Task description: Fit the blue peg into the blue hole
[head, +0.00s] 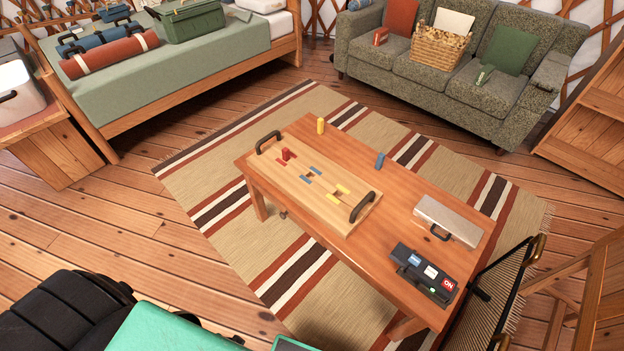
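The blue peg (380,160) stands upright on the wooden table (428,290), near its far edge, to the right of the light wooden board (262,170). The board has a black handle at each end. The blue hole (311,175) is in the middle of the board, with blue marks around it and no peg in it. A red peg (287,154) stands at the red marks on the board. A yellow peg (320,125) stands on the table behind the board. The yellow hole (338,193) is empty. Neither of my grippers is in view.
A silver case (447,220) and a dark box with coloured labels (423,274) lie on the table's right part. A woven-backed chair (492,300) stands close to the table's right end. A sofa (490,92) and a bed (180,78) stand farther back.

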